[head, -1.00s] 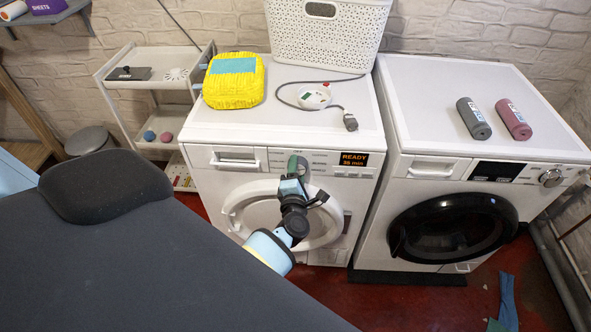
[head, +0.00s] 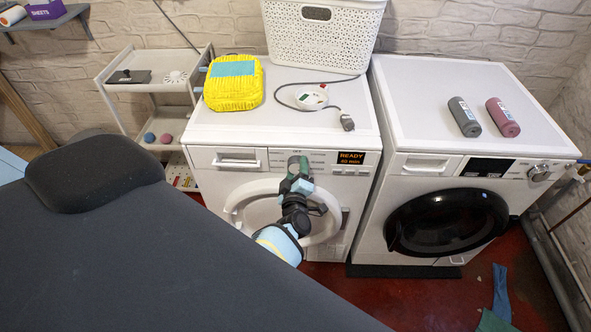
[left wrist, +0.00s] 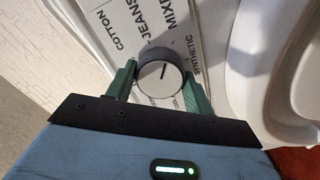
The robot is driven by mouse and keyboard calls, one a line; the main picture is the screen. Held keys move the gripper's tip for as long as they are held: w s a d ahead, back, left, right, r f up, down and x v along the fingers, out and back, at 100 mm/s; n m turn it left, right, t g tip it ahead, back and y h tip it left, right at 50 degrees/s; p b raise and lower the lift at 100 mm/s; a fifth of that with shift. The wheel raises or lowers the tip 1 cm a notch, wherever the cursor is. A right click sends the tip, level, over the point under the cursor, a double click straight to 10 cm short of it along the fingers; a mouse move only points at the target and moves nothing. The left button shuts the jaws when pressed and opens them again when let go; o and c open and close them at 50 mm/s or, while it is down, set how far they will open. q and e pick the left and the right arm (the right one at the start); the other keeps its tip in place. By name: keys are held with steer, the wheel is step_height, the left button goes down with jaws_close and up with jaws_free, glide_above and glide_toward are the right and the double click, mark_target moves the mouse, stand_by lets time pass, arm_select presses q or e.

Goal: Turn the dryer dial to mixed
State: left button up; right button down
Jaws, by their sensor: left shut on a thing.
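The dryer (head: 225,180) is the white machine on the left, with a round door and a lit display (head: 351,158) reading READY above a minutes figure. Its round dial (left wrist: 160,78) has a dark rim and a pale face with a dark pointer mark. In the left wrist view the mark points up and slightly right, roughly toward the JEANS and MIXED labels; I cannot tell exactly which. My left gripper (left wrist: 160,84) is shut on the dial, a green finger on each side. In the head view the gripper (head: 298,168) hides most of the dial. My right gripper is not in view.
A washer (head: 450,110) with a dark door stands to the right, two rolled bottles on top. A yellow pack (head: 233,88), a cord and a white basket (head: 322,30) are on the dryer. A dark ironing board (head: 150,250) fills the near left.

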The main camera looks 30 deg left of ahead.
arm_select(q)
steer(key=shift+m, duration=0.9)
steer(key=o, duration=1)
steer(key=shift+s+d, duration=0.1)
